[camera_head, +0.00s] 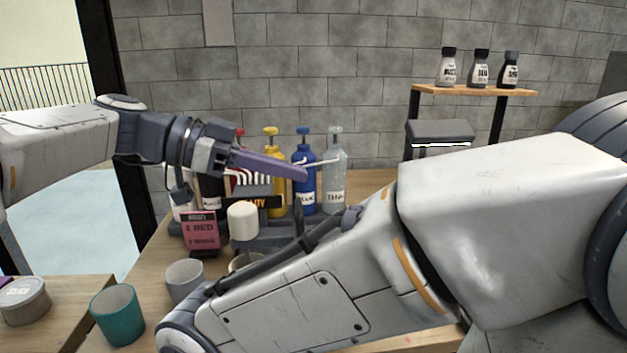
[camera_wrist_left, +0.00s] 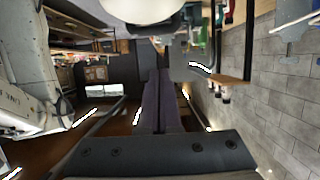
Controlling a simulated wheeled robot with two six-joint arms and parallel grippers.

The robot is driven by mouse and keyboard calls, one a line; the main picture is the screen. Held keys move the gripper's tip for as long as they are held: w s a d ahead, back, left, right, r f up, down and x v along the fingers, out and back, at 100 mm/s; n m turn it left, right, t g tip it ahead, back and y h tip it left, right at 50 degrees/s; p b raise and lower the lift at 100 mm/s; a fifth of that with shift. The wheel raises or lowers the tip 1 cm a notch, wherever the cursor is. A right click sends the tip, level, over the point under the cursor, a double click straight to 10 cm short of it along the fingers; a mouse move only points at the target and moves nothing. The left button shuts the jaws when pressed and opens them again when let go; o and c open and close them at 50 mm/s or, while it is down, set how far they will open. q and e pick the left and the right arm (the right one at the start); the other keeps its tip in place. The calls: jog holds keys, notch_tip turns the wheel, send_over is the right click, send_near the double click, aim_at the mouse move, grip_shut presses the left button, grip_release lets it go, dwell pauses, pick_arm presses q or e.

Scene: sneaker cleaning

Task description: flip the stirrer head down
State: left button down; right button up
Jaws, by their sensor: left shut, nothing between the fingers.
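My left gripper (camera_head: 305,173) reaches in from the left in the head view, its purple fingers together and empty. It is above the crowded middle of the table, in front of the bottles. In the left wrist view the shut fingers (camera_wrist_left: 159,72) point up the picture. A dark device (camera_head: 275,232) stands below the fingertips, with a white cylinder (camera_head: 243,221) at its left; it may be the stirrer, but I cannot tell which part is its head. My right arm covers much of the front, and its gripper does not show.
Yellow (camera_head: 275,175), blue (camera_head: 306,190) and clear (camera_head: 334,185) pump bottles stand behind. A pink box (camera_head: 201,232), a grey cup (camera_head: 184,281) and a teal cup (camera_head: 117,314) are at the left. A wooden shelf (camera_head: 470,90) holds small bottles at the back right.

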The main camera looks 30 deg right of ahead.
pick_arm(q)
jog(key=v, duration=0.8)
jog(key=shift+w+a+f, duration=0.1)
jog(key=shift+f, duration=0.3)
